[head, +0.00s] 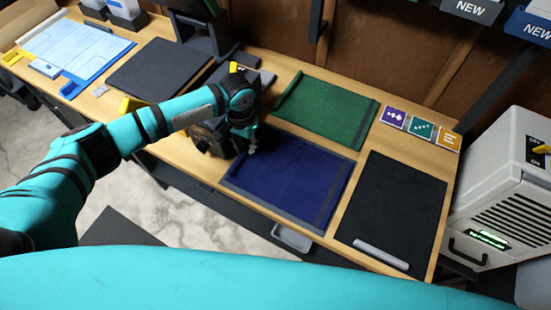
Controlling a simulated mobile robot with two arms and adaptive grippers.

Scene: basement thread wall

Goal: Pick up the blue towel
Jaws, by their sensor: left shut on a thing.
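The blue towel (285,175) lies flat on the wooden table (412,150). It is dark blue with a grey band near its right end. My left gripper (250,150) reaches in from the left and is at the towel's far left corner. It is shut on that edge of the towel, though the fingertips are small in the view and the grip itself is hard to make out. Most of the towel still rests on the table. My right gripper is not in view.
A green towel (325,112) lies behind the blue one. A black mat (392,208) with a grey bar (381,254) lies to the right. Colored cards (420,128) sit at the back right. A grey machine (515,200) stands beyond the table's right end. A dark grey mat (158,70) lies left.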

